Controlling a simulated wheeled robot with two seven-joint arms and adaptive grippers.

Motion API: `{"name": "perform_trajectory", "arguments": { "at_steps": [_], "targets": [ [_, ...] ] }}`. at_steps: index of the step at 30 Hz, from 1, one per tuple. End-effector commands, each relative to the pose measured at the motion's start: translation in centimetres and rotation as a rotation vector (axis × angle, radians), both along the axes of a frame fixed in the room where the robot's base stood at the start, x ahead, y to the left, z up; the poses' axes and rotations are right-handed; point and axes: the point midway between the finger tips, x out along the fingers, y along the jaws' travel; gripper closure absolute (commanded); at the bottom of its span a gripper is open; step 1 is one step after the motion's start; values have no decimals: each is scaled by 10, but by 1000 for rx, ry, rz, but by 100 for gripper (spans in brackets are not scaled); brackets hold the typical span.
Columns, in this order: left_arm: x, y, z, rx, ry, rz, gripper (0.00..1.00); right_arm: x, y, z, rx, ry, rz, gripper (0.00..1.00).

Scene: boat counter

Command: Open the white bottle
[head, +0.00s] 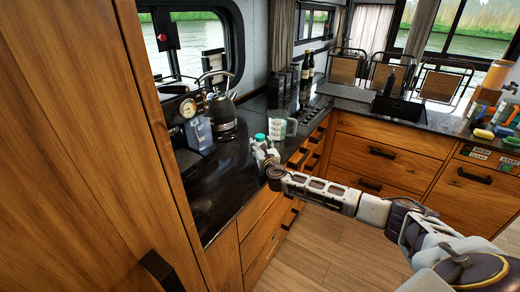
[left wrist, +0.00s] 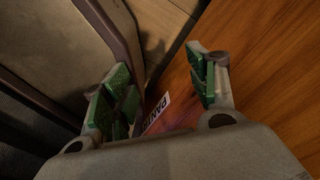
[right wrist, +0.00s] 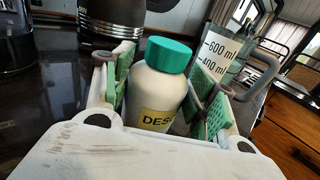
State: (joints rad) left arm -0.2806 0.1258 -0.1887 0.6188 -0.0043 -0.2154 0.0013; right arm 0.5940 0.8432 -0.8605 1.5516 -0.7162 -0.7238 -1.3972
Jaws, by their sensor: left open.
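The white bottle (right wrist: 157,88) has a teal cap (right wrist: 167,55) and a yellow label reading "DES". In the head view its teal cap (head: 260,138) shows at the counter's front edge. The cap is on the bottle. My right gripper (head: 265,157) is at the bottle. In the right wrist view, the bottle is between the green finger pads of this gripper (right wrist: 162,90). Both pads are very near its sides, and I cannot tell if they press on it. My left gripper (left wrist: 160,85) is open and empty, near brown wood panels, and is not in the head view.
A clear measuring jug (head: 278,128) stands just behind the bottle. A dark kettle (head: 222,115) and a coffee machine (head: 198,130) are further left on the dark counter (head: 215,185). A tall wooden cabinet (head: 80,130) fills the left side.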

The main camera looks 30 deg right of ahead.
Motion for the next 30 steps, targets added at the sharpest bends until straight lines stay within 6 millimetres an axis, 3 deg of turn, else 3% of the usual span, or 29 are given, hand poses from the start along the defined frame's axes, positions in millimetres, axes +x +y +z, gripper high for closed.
{"name": "perform_trajectory", "arguments": {
  "at_steps": [1, 6, 19, 30],
  "targets": [
    [2, 1, 0, 1, -2, 0, 41, 0, 0, 0, 0, 0, 0, 54],
    [5, 3, 0, 3, -6, -1, 41, 0, 0, 0, 0, 0, 0, 76],
    [-1, 3, 2, 2, 1, -1, 41, 0, 0, 10, 1, -3, -1, 76],
    [-13, -9, 7, -9, 14, 3, 41, 0, 0, 58, 0, -5, 1, 76]
  ]
}}
